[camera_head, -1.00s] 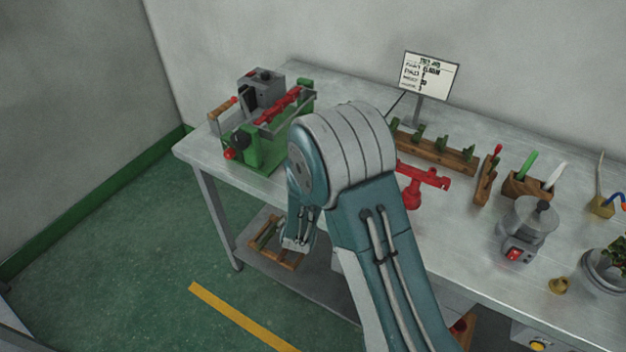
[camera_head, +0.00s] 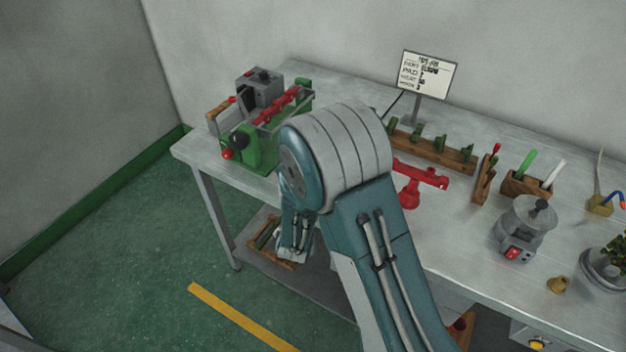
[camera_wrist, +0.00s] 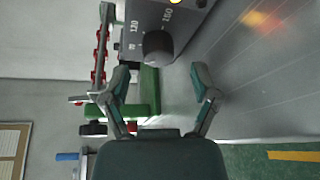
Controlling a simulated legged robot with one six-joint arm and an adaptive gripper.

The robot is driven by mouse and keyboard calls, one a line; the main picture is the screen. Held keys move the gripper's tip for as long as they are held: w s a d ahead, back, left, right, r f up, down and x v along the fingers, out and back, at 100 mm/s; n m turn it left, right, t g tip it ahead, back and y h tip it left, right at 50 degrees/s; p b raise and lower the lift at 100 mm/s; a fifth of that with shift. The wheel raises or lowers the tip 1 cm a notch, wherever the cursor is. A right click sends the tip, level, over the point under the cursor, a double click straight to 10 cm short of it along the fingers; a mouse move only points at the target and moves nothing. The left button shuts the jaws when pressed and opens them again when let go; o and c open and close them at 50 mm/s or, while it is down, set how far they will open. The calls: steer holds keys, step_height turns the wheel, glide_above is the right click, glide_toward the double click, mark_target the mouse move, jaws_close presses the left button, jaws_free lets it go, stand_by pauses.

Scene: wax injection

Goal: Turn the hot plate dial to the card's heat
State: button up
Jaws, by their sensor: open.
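In the wrist view a dark round dial (camera_wrist: 158,47) sits on the grey front panel of the hot plate (camera_wrist: 137,18). Printed marks around it seem to read 70, 120 and 150; its pointer is not clear. My gripper (camera_wrist: 160,76) is open and empty, its two fingers apart just below the dial, one towards each side. The card (camera_head: 429,75) stands on a post at the back of the bench; its heat line is too small to read. In the head view my arm hides the dial and my fingertips.
A green machine with red bars (camera_head: 262,148) stands at the bench's left end. A red stand (camera_head: 411,190), a wooden rack (camera_head: 433,151) and a grey pot with a red switch (camera_head: 523,228) are right of my arm. The bench (camera_head: 455,240) has clear metal between them.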

steer(key=v, duration=0.9)
steer(key=shift+s, duration=0.2)
steer(key=shift+d+r, duration=0.1)
steer(key=shift+r, duration=0.05)
